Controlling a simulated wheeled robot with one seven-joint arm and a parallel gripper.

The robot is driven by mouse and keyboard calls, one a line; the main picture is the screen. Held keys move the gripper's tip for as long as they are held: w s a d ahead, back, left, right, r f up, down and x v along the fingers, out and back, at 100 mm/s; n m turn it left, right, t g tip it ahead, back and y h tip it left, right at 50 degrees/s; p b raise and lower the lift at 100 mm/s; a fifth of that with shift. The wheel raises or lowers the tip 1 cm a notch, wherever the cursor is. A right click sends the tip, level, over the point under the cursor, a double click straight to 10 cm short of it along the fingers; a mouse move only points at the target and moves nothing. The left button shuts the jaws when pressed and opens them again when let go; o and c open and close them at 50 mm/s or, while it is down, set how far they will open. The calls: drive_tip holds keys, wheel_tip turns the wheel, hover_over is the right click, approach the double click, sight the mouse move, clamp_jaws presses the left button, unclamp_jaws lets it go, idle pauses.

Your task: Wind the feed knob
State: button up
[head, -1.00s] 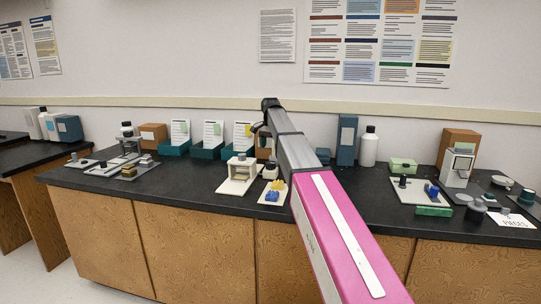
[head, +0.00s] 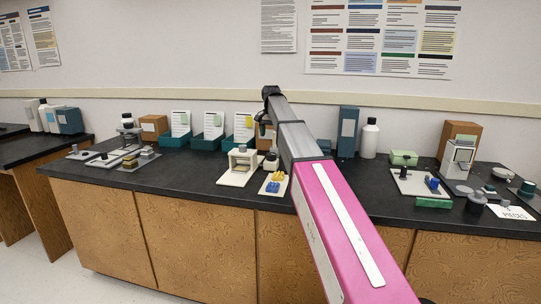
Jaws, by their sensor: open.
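My gripper (head: 262,126) is small and dark at the far end of my grey and pink arm. It hangs above the back of the bench, near the cream block-shaped device (head: 240,168), and looks open and empty. The cream device stands on a pale base and has a small grey knob (head: 242,149) on top. A dark upright knob (head: 403,172) stands on a pale plate to the right of my arm. I cannot tell from this view which of these is the feed knob. My gripper appears apart from both. My arm hides part of the bench middle.
Teal card holders (head: 206,140) stand along the back. A tray of yellow and blue pieces (head: 273,184) lies beside the cream device. Bottles, boxes and a white machine (head: 458,158) stand at the right. The black bench (head: 180,180) is clear at front left.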

sight(270, 154)
drive_tip(key=n, duration=2.3)
drive_tip(key=shift+a+f, duration=0.25)
drive_tip(key=shift+f, duration=0.05)
wheel_tip(270, 154, down, 10)
drive_tip(key=shift+f, duration=0.1)
drive_tip(key=shift+c, duration=0.2)
drive_tip(key=c, duration=0.9)
